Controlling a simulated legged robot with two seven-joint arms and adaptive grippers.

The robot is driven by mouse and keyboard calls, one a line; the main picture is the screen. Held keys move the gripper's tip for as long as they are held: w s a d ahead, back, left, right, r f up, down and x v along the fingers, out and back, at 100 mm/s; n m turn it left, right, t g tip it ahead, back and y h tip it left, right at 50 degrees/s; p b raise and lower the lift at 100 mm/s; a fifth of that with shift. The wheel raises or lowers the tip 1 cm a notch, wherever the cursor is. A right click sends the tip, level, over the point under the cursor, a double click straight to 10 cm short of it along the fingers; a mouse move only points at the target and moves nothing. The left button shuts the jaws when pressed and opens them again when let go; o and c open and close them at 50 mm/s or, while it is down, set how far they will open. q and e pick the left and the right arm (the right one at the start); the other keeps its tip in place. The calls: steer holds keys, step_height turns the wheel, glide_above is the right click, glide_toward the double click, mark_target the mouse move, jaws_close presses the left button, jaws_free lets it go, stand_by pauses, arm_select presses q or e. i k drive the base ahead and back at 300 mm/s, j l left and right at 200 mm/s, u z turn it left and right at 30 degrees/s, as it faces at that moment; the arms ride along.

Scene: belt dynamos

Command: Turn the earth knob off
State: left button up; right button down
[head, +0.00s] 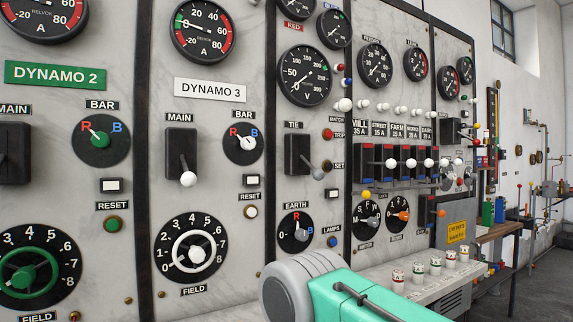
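The earth knob (299,234) is a small pale knob on a round black dial under the EARTH label (296,205). The dial shows a 0 at its left, a red R at its top and a blue B at its right. The knob's pointer seems to point up toward the R, but it is small and hard to read. Neither of my grippers shows in the head view. A teal and grey part of my arm is at the bottom centre, below and in front of the dial.
The TIE lever (303,158) sits above the dial. The LAMPS blue button (332,242) is right of it. The FIELD dial of dynamo 3 (189,248) is to its left. A sloping ledge with several small knobs (420,272) juts out at lower right.

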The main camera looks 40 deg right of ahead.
mark_target(301, 235)
steer(key=k+z, duration=0.15)
steer(key=z, duration=1)
steer(key=l, duration=0.2)
steer(key=i+u, duration=0.05)
steer(key=i, duration=0.05)
